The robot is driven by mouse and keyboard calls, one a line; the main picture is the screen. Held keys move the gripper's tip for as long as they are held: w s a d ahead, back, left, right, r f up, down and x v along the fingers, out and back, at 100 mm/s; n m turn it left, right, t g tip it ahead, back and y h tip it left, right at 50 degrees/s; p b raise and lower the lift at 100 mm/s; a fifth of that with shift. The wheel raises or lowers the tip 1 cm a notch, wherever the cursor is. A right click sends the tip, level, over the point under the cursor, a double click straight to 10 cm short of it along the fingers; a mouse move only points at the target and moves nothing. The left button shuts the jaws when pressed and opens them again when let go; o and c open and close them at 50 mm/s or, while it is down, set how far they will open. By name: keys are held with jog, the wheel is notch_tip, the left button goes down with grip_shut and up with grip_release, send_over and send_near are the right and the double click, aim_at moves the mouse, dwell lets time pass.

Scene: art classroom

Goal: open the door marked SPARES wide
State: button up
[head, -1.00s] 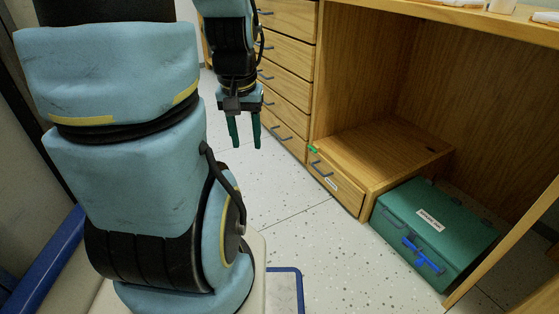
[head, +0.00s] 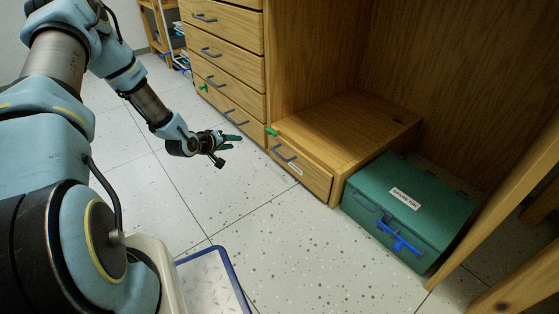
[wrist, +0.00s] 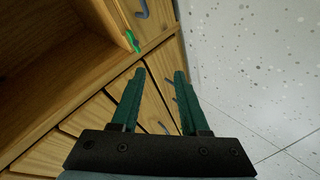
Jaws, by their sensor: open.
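A small wooden front (head: 308,178) on the low box under the desk has a blue-grey bar handle (head: 284,152), a white label and a green tab (head: 271,132) at its upper left corner. The label is too small to read. In the wrist view the handle (wrist: 141,9) and green tab (wrist: 132,41) show at the top. My gripper (head: 236,143) is open and empty, low over the floor, left of this front and apart from its handle. In the wrist view its two green fingers (wrist: 159,77) are spread, with drawer fronts behind them.
A green case (head: 410,205) with a blue latch and white label stands right of the low box. A stack of wooden drawers (head: 222,50) with bar handles rises on the left. A desk leg (head: 490,220) stands at right. The speckled floor (head: 300,235) in front is clear.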

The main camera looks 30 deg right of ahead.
jog(key=s+d+f+n+t+h+b, duration=0.1)
jog(key=s+d+f+n+h+b, duration=0.2)
jog(key=d+f, duration=0.45)
jog(key=n+t+h, duration=0.4)
jog(key=n, duration=0.1)
send_near(280, 156)
jog(key=shift+f+b+x, duration=0.15)
jog(key=shift+b+x, duration=0.9)
jog(key=shift+x, duration=1.55)
jog(key=shift+f+b+x, duration=0.15)
jog(key=shift+b+x, duration=0.9)
jog(key=shift+x, duration=1.55)
jog(key=shift+w, duration=0.1)
grip_shut()
